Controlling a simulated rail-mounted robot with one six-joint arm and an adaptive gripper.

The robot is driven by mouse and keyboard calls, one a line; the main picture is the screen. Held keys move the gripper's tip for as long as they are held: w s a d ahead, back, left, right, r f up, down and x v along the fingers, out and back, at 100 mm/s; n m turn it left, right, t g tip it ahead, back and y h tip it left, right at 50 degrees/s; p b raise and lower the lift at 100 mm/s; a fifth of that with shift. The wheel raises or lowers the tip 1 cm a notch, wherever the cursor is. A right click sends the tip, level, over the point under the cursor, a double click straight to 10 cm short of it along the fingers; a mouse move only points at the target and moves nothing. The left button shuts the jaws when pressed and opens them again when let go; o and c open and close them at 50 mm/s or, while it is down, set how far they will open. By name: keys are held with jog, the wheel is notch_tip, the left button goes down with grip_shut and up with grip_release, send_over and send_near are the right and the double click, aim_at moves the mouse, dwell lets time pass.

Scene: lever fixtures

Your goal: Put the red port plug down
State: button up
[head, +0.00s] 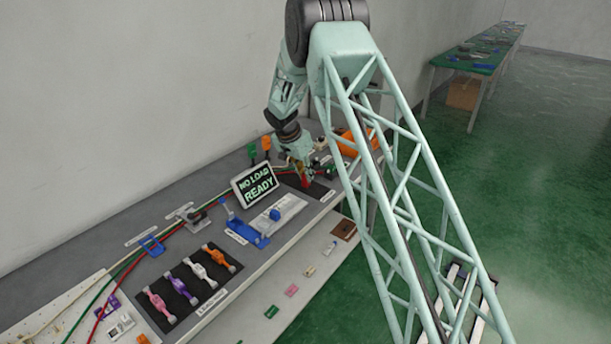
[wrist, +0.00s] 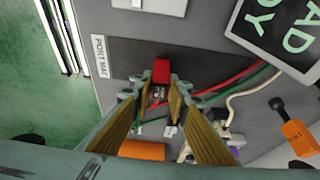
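The red port plug (wrist: 161,71) sits between my gripper's fingertips in the wrist view, with a grey metallic part below its red body. My gripper (wrist: 160,88) appears shut on it, one finger at each side. The plug is over the dark port mat (wrist: 125,58), which has a white "PORT MAT" label. I cannot tell whether the plug touches the mat. In the head view my gripper (head: 303,177) points down at the dark mat (head: 318,190) near the bench's far end, with a little red showing at its tip.
A "NO LOAD READY" display (head: 255,184) stands left of my gripper. Red and green cables (wrist: 228,87) run beside the mat. An orange tagged piece (wrist: 298,136) and an orange object (wrist: 142,150) are nearby. A blue lever fixture (head: 247,231) is nearer along the bench.

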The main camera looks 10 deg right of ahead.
jog(key=o, duration=0.3)
jog(key=shift+o, duration=0.2)
jog(key=shift+r, duration=0.15)
jog(key=shift+a+r+p, duration=0.1)
jog(key=shift+r+p, duration=0.2)
jog(key=p+v, duration=0.1)
jog(key=v, duration=1)
jog(key=shift+s+r, duration=0.15)
jog(key=shift+s, duration=0.1)
dwell(0.4)
